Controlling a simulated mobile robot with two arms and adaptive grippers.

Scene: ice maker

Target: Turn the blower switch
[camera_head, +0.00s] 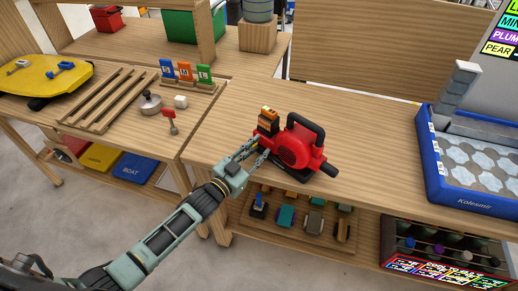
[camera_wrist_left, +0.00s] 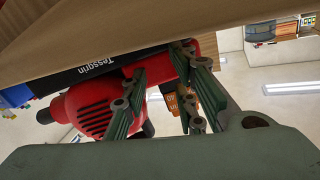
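The red blower (camera_head: 293,150) stands on the wooden bench near its front edge. It has a black handle on top, a black nozzle at right and an orange and dark block (camera_head: 268,119) at its left end. My left gripper (camera_head: 254,150) is at the blower's left end, its fingers apart. In the left wrist view the picture is upside down; the open fingers (camera_wrist_left: 165,78) are in front of the red blower body (camera_wrist_left: 92,108), with nothing clearly gripped. I cannot make out the switch; the fingers may hide it. My right gripper is not in view.
A blue ice-maker tray (camera_head: 432,170) stands at the right of the bench. The bench behind the blower is clear. A lower shelf (camera_head: 300,235) holds several small blocks. A side table at left carries wooden slats (camera_head: 105,100) and a round weight (camera_head: 151,103).

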